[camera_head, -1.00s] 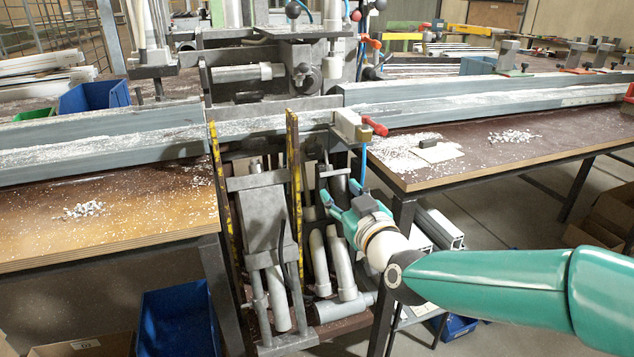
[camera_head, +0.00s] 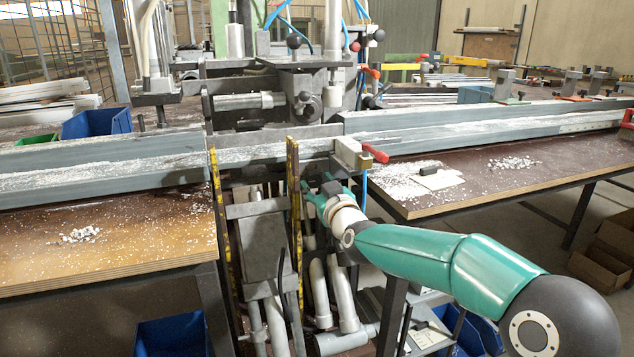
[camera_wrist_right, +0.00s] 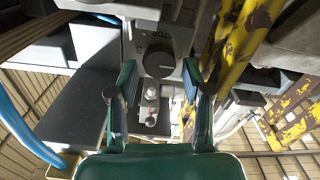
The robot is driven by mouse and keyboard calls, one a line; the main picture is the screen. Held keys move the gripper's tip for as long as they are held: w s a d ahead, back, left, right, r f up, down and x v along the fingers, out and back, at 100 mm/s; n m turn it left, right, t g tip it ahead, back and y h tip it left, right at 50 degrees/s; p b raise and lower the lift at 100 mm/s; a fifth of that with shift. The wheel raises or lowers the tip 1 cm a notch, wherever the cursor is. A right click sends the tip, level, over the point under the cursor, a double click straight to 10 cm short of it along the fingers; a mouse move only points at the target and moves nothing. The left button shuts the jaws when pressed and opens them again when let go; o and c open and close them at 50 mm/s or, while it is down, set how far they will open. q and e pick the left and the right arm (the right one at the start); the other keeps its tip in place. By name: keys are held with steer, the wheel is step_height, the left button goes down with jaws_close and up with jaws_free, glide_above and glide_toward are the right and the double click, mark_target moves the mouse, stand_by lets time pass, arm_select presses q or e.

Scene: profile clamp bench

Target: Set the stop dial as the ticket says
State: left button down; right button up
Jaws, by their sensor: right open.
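The stop dial (camera_wrist_right: 159,61) is a round dark knob on a grey plate lettered STOP, in the upper middle of the right wrist view. A light mark shows on its face, but I cannot read its setting. My right gripper (camera_wrist_right: 158,76) is open, its two green fingers on either side of the dial's lower part with gaps to it; contact does not show. In the head view my right gripper (camera_head: 318,193) is below the clamp block with the red lever, and I cannot make out the dial there. No readable ticket shows. My left gripper is out of view.
Yellow-black striped posts (camera_head: 294,215) stand just left of my right gripper. The clamp block (camera_head: 348,153) with its red lever is just above it, and a blue hose (camera_wrist_right: 25,125) runs nearby. A pale sheet (camera_head: 440,180) with a dark object lies on the right bench.

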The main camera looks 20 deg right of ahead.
steer(key=shift+w, duration=1.15)
steer(key=shift+c, duration=0.2)
steer(key=c, duration=0.8)
